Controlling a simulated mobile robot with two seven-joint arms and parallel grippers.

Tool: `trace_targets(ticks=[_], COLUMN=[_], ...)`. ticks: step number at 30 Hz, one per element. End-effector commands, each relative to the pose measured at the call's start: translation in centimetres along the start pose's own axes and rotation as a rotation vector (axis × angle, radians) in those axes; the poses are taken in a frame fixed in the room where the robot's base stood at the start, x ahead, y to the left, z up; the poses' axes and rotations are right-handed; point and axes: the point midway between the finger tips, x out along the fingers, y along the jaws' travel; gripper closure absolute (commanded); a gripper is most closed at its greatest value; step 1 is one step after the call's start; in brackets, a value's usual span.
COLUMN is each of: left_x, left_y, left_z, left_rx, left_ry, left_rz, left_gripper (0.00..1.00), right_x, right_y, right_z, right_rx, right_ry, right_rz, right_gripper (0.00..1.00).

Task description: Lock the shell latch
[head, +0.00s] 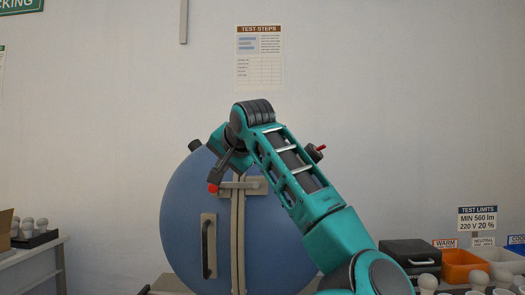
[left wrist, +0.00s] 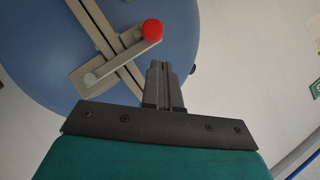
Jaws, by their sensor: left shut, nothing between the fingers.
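The shell (head: 180,225) is a large blue round body with a grey vertical seam band. A latch lever (head: 240,185) with a red knob (head: 213,188) lies roughly level across the seam, its knob end to the left. In the left wrist view the lever (left wrist: 122,55) runs from its pivot on a grey plate up to the red knob (left wrist: 152,29). My left gripper (head: 215,175) is just above the knob in the head view. Its fingers (left wrist: 165,85) are together and empty, beside the lever; I cannot tell whether they touch the knob. My right gripper is not in view.
A vertical handle (head: 208,246) sits on the shell's left half. A small red-tipped part (head: 318,151) shows beyond my arm. At right are a dark case (head: 409,254), an orange bin (head: 463,265) and bulbs. A tray of bulbs (head: 33,238) stands at left.

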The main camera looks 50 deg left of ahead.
Motion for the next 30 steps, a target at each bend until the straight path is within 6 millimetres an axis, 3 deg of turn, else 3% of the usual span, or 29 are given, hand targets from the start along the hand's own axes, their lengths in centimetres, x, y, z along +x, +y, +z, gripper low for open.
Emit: trace_targets(ticks=[12, 30], left_x=[1.4, 1.7], left_y=[0.4, 0.6], left_z=[1.7, 2.1], left_rx=[-0.199, -0.243], left_ry=[0.0, -0.001], left_rz=[0.148, 0.181], left_gripper=[1.0, 1.0], right_x=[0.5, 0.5], right_y=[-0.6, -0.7], right_z=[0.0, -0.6], right_rx=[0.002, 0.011], right_ry=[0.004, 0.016], right_rz=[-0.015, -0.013], right_gripper=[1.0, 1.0])
